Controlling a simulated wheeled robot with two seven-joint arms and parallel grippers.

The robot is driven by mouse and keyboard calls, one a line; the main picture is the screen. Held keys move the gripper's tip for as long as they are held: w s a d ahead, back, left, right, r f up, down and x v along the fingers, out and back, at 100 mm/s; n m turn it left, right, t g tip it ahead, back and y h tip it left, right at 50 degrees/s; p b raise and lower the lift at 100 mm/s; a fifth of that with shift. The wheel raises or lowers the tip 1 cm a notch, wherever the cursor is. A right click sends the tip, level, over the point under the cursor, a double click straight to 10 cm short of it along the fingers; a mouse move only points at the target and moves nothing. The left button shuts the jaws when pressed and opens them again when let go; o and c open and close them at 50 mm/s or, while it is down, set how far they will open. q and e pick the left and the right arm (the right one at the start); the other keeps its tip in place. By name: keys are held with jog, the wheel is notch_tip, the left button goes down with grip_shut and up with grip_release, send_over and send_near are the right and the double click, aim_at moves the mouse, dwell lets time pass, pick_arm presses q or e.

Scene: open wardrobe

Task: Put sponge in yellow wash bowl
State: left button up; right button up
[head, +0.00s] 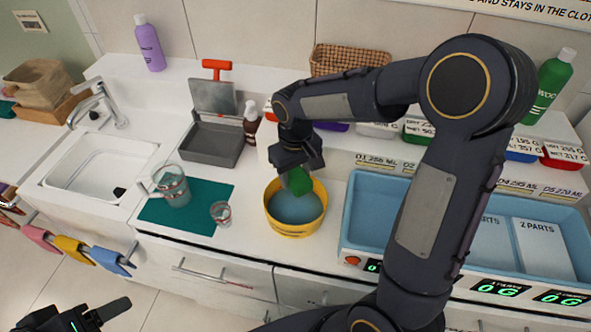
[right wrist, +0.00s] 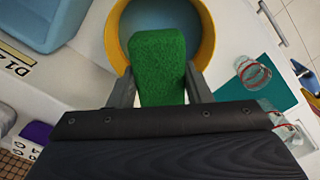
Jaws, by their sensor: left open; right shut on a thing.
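The green sponge (head: 297,181) is held between the fingers of my right gripper (head: 294,172), at the back part of the yellow wash bowl (head: 295,234). In the right wrist view the sponge (right wrist: 157,62) sits between the two fingers of my right gripper (right wrist: 160,85), and its far end overlaps the opening of the yellow bowl (right wrist: 207,38). The bowl has a blue-grey inside and stands upright on the counter. I cannot tell whether the sponge touches the bowl. My left gripper (head: 98,318) is open and empty at the bottom left, away from the counter.
A glass jug (head: 171,186) and a small glass (head: 221,212) stand on a teal mat (head: 150,215) left of the bowl. A blue tray (head: 368,215) is to its right. A grey dustpan-like box (head: 212,145) and a dark bottle (head: 251,122) stand behind.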

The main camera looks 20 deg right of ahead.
notch_tip(320, 180, down, 8)
jog(key=b, duration=0.6)
jog(key=shift+f, duration=0.25)
pick_arm(q)
notch_tip(320, 180, down, 7)
jog(key=shift+r, duration=0.2)
pick_arm(e)
jog(key=o, duration=1)
jog(key=shift+o, duration=0.2)
jog(key=shift+r, duration=0.1)
notch_tip(320, 180, up, 7)
jog(key=p, duration=0.5)
jog(key=shift+p, duration=0.4)
pick_arm(q)
notch_tip(320, 180, up, 6)
jog(key=shift+f, duration=0.25)
